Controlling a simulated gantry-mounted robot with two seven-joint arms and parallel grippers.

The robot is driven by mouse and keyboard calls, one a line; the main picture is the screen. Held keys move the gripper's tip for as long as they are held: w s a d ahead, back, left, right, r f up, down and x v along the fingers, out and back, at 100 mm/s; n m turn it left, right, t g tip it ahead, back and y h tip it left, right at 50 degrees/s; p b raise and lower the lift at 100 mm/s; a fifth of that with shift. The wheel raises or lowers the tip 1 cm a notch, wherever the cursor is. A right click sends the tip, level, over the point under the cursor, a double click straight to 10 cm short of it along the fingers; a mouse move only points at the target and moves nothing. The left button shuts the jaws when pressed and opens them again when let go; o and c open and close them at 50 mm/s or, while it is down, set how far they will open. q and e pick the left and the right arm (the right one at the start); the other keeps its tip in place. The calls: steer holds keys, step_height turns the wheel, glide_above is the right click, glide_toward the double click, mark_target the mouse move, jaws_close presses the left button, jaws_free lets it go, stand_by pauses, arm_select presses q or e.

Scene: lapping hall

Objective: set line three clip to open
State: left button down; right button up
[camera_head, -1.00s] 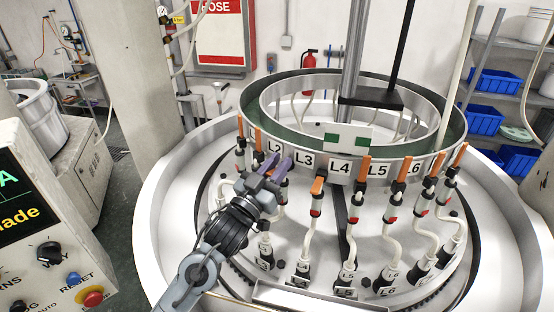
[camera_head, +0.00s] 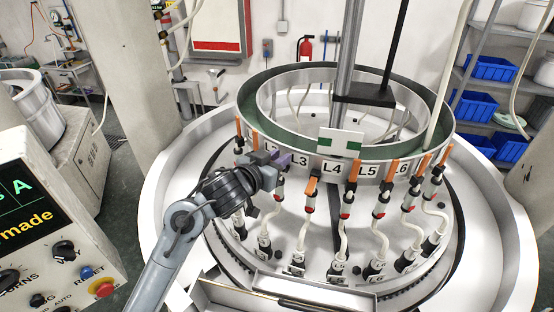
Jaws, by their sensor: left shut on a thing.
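My left gripper (camera_head: 281,161) reaches in from the left to the ring wall, just left of the L3 plate (camera_head: 299,160). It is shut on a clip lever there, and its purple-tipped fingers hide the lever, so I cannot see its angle. The red part of a clip body (camera_head: 278,197) and its white hose show below the fingers. The orange-levered clip (camera_head: 311,188) right of the L3 plate leans outward. My right gripper is not in view.
More clips with upright orange levers (camera_head: 389,172) stand along the ring to the right. A control panel (camera_head: 70,222) with knobs and a red button is at the left. A white basin rim (camera_head: 497,275) surrounds the machine.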

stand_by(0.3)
arm_select(q)
steer(key=c, duration=1)
jaws_free()
steer(key=shift+c, duration=0.2)
steer(key=b+v, duration=0.1)
steer(key=v, duration=1)
steer(key=shift+w, duration=0.1)
